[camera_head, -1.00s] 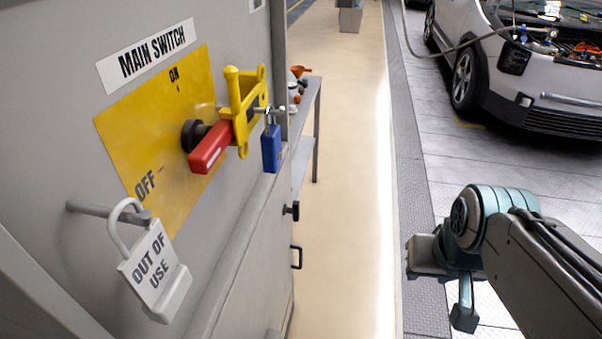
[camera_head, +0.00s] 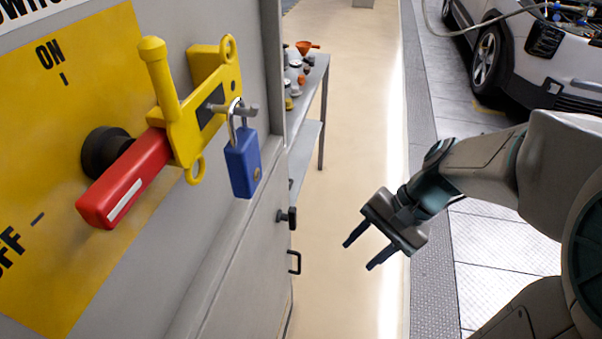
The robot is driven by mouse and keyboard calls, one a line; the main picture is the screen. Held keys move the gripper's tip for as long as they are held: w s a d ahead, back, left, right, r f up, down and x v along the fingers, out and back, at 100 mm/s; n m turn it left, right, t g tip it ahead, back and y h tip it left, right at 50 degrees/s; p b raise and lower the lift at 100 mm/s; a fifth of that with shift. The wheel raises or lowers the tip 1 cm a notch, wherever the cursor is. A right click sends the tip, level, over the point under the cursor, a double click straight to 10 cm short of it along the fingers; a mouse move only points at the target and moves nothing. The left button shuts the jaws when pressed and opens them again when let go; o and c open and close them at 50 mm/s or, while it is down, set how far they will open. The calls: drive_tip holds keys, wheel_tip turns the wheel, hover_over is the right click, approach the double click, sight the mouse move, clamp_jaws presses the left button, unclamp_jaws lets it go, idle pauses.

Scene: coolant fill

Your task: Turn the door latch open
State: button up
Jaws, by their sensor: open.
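The grey cabinet (camera_head: 235,265) fills the left side. A black knob-like latch (camera_head: 288,216) sticks out from its right edge, seen from the side, so its turn angle is hard to tell. A black pull handle (camera_head: 295,262) is below it. My gripper (camera_head: 358,256) is open and empty, its two dark fingers pointing down and left. It hangs over the aisle, to the right of the latch and apart from the cabinet.
A red switch handle (camera_head: 125,180), a yellow lockout bracket (camera_head: 190,125) and a blue padlock (camera_head: 242,163) project from the cabinet's upper front. A bench (camera_head: 318,85) with several small items stands behind. A white car (camera_head: 525,60) is at right. The aisle floor (camera_head: 350,120) is clear.

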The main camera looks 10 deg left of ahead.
drive_tip(key=w+a+f+m+y+b, duration=0.4)
drive_tip(key=w+f+m+y, duration=0.2)
drive_tip(key=f+y, duration=0.1)
drive_tip(key=m+t+y+b, duration=0.4)
drive_tip(key=m+t+y, duration=0.1)
drive_tip(key=m, duration=0.2)
approach(296, 213)
drive_tip(key=shift+m, duration=0.3)
drive_tip(key=a, duration=0.3)
drive_tip(key=w+a+p, duration=0.1)
drive_tip(key=a, duration=0.6)
drive_tip(key=shift+w+a+r+p, duration=0.1)
drive_tip(key=shift+w+a+p, duration=0.2)
drive_tip(key=shift+w+a, duration=0.1)
clamp_jaws()
